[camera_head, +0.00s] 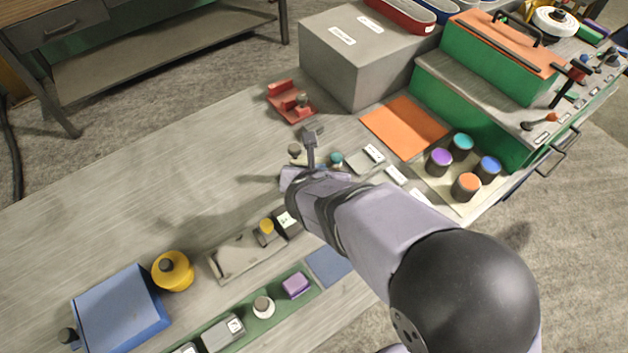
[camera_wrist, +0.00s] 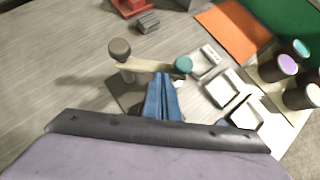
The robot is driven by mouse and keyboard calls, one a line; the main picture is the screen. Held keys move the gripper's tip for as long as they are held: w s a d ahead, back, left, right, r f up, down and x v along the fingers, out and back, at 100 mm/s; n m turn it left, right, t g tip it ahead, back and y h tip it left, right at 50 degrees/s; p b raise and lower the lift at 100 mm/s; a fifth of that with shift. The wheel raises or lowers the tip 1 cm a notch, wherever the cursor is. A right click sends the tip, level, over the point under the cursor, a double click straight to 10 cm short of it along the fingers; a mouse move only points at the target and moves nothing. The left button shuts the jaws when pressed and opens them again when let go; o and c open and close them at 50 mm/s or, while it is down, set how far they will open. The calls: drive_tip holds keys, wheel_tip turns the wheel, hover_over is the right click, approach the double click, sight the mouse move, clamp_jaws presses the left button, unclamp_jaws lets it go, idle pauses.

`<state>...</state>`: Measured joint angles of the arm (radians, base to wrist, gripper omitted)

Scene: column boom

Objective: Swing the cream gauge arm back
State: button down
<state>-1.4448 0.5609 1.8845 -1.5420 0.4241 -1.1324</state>
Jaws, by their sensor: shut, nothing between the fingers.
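The cream gauge arm (camera_wrist: 146,67) is a short, pale bar in the wrist view. A brown-grey knob (camera_wrist: 120,48) stands at its left end and a teal knob (camera_wrist: 183,65) at its right. Both also show in the head view, the grey-brown knob (camera_head: 294,149) left of the teal knob (camera_head: 336,158); my arm hides part of the bar there. My gripper (camera_wrist: 163,78) is shut and empty, its blue fingers together. Their tips meet the near edge of the bar in the wrist view, between the knobs; I cannot tell whether they touch it.
Pale labelled blocks (camera_wrist: 226,87) lie right of the teal knob. An orange mat (camera_head: 404,126) and several coloured-top cylinders (camera_head: 439,161) are further right. A red bracket (camera_head: 284,96) and a grey box (camera_head: 362,60) stand behind.

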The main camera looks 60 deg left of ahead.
sight(339, 163)
drive_tip(key=n, duration=0.1)
drive_tip(key=w+n+g+b, duration=0.1)
drive_tip(key=w+y+b, duration=0.1)
drive_tip(key=shift+w+a+f+n+g, duration=0.1)
drive_tip(key=shift+a+f+n+g, duration=0.15)
drive_tip(key=shift+n+g, duration=0.15)
drive_tip(key=shift+w+a+r+n+g+y+b, duration=0.15)
drive_tip(key=shift+w+n+g+y+b, duration=0.1)
drive_tip(key=shift+n+g, duration=0.15)
drive_tip(key=shift+w+a+n+g+y+b, duration=0.15)
drive_tip(key=shift+w+n+g, duration=0.15)
drive_tip(key=shift+n, duration=0.2)
drive_tip(key=n+g, duration=0.1)
drive_tip(key=w+a+n+g, duration=0.1)
drive_tip(key=shift+a+r+n+y+p, duration=0.15)
drive_tip(key=shift+a+n+y+p, duration=0.05)
drive_tip(key=shift+n+y+p, duration=0.15)
drive_tip(key=shift+w+a+p, duration=0.25)
drive_tip(key=shift+a+p, duration=0.05)
drive_tip(key=shift+a, duration=0.1)
